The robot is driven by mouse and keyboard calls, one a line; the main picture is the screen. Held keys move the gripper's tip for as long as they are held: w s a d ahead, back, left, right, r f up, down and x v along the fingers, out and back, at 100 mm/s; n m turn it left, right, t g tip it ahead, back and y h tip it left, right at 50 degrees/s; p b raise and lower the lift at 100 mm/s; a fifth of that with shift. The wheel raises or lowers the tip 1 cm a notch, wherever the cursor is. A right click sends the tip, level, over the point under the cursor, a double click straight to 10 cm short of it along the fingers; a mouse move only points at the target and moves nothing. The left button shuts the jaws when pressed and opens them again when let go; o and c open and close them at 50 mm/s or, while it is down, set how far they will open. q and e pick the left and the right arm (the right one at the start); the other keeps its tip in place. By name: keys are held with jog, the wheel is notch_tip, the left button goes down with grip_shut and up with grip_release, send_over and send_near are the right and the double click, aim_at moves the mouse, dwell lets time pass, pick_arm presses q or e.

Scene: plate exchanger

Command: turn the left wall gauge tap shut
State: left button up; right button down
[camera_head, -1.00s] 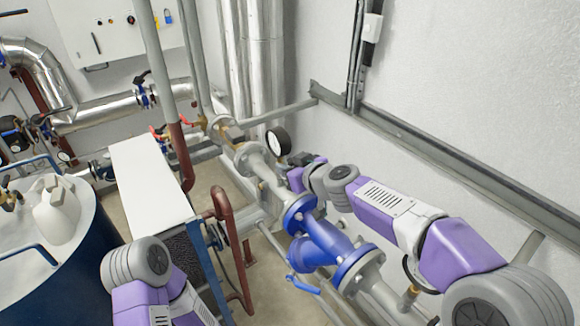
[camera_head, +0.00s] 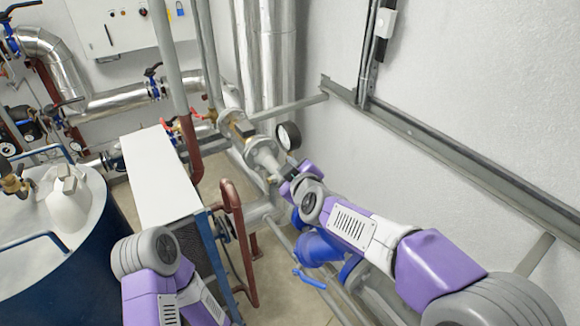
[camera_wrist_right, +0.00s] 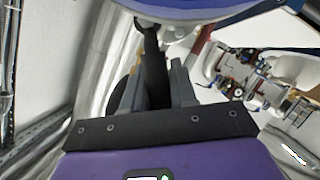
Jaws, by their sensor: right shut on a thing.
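A round gauge with a white face and black rim (camera_head: 288,135) stands on the grey pipe run by the right-hand wall. My right gripper (camera_head: 285,182) is just below it in the head view, at the pipe; its fingertips are small and partly hidden there. In the right wrist view my right gripper (camera_wrist_right: 158,88) is shut on a black lever (camera_wrist_right: 153,60), which runs up between the grey fingers to a rounded fitting. I cannot tell for sure that this lever is the gauge's tap. My left arm shows at the bottom left, but its gripper is out of view.
A blue valve body (camera_head: 318,248) sits on the pipe under my right arm. A white-topped unit (camera_head: 155,170) and a brown pipe (camera_head: 235,225) stand left of it. A blue tank (camera_head: 85,235) is at the far left. A grey rail (camera_head: 430,145) runs along the right wall.

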jog(key=shift+f, duration=0.1)
dwell(0.3)
jog(key=c, duration=1)
grip_release()
jog(key=shift+s, duration=0.1)
jog(key=shift+s, duration=0.1)
jog(key=v, duration=0.6)
jog(key=shift+v, duration=0.75)
